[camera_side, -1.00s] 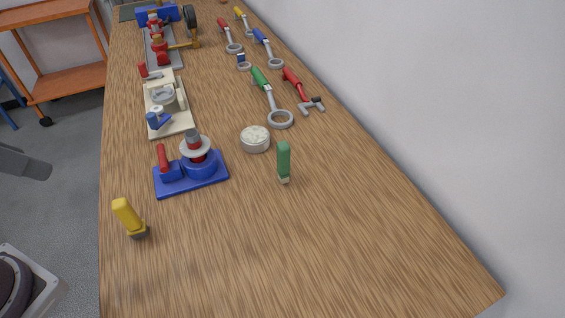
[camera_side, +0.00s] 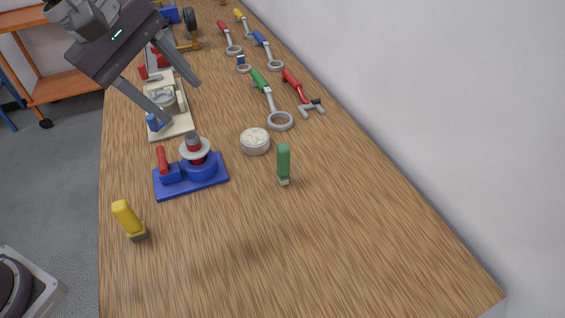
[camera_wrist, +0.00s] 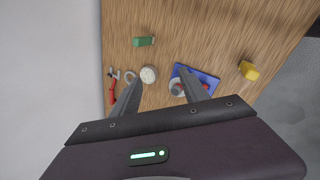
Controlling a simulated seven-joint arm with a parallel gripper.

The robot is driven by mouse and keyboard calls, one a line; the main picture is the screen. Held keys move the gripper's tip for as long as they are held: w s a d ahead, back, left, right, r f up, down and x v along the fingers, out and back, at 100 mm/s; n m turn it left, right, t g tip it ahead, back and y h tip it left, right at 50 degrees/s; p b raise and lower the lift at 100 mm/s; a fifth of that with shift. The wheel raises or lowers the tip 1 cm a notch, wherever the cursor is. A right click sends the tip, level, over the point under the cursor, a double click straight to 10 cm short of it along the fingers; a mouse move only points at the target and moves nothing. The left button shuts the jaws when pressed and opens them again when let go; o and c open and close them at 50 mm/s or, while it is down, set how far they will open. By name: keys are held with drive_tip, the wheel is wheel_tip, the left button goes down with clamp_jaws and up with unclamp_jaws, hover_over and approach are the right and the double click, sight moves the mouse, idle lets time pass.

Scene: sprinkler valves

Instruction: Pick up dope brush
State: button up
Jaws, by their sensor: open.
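Two small brushes stand upright on the wooden table; I cannot tell which one is the dope brush. The green-handled brush (camera_side: 283,163) has a pale tip and stands right of the blue valve stand; it also shows in the wrist view (camera_wrist: 144,41). The yellow-handled brush (camera_side: 125,217) has a dark base and leans slightly near the left table edge; it shows in the wrist view (camera_wrist: 249,70). My gripper (camera_side: 182,103) is open and empty, above the table's left side, well apart from both brushes. Its fingers (camera_wrist: 160,75) point toward the table.
A blue stand (camera_side: 190,184) with a valve sits between the brushes. A round pale tin (camera_side: 255,140) is close behind the green brush. Several wrenches, including a green one (camera_side: 262,85), lie farther back. A wall (camera_side: 450,110) borders the right. The front table area is clear.

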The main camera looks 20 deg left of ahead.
drive_tip(key=w+d+f+n, duration=0.5)
drive_tip(key=w, duration=0.1)
drive_tip(key=n+g, duration=0.1)
drive_tip(key=n, duration=0.5)
approach(283, 156)
drive_tip(key=w+f, duration=0.2)
drive_tip(key=f+n, duration=0.1)
drive_tip(key=w+d+f, duration=0.1)
drive_tip(key=shift+f+n, duration=0.3)
drive_tip(key=shift+n, duration=0.1)
drive_tip(key=x, duration=0.6)
drive_tip(key=shift+s+a+f, duration=0.15)
drive_tip(key=shift+a+f, duration=0.1)
drive_tip(key=shift+f, duration=0.15)
drive_tip(key=shift+c, duration=0.4)
clamp_jaws()
